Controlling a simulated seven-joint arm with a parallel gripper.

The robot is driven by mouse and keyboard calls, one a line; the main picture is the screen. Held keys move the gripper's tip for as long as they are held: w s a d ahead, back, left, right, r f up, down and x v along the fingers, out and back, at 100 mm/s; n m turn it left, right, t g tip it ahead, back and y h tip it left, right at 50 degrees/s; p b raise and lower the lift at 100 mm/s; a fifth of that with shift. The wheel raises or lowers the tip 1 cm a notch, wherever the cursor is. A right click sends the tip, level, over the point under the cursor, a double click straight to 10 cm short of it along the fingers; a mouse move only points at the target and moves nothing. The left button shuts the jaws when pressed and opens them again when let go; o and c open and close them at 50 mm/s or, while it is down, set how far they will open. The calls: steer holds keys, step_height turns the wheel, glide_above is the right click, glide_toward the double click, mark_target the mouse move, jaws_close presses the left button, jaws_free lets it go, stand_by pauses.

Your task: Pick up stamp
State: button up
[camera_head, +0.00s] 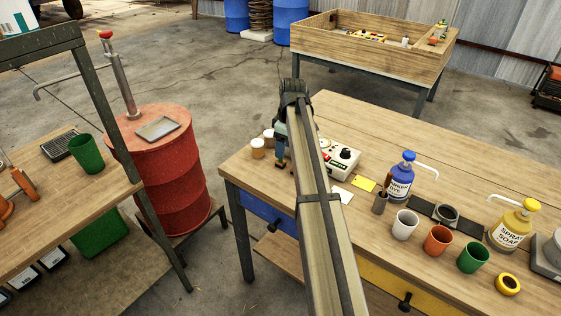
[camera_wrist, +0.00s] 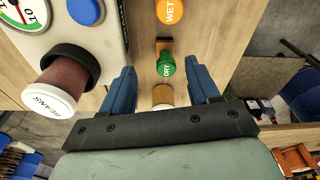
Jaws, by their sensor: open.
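In the wrist view, a stamp with a round green top marked DRY (camera_wrist: 166,66) stands on the wooden table, between and just beyond my fingertips. My gripper (camera_wrist: 160,74) is open, with one blue finger on each side of the green top and no visible contact. In the head view, my gripper (camera_head: 280,163) is low over the table's left end, and my arm hides much around it. I cannot make out the stamps there.
A white box with dials (camera_head: 342,162) stands right of my gripper. Beside my left finger in the wrist view is a jar marked BEANS (camera_wrist: 52,92). Bottles and cups, including a white cup (camera_head: 405,224), stand farther right.

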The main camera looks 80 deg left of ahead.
steer(key=shift+s+f, duration=0.25)
steer(key=shift+f, duration=0.65)
steer(key=shift+s+f, duration=0.2)
steer(key=shift+f, duration=0.65)
steer(key=shift+s+f, duration=0.25)
steer(key=shift+f, duration=0.65)
steer(key=shift+c, duration=0.2)
jaws_close()
steer(key=shift+r, duration=0.15)
step_height(320, 180, up, 10)
steer(key=shift+f, duration=0.1)
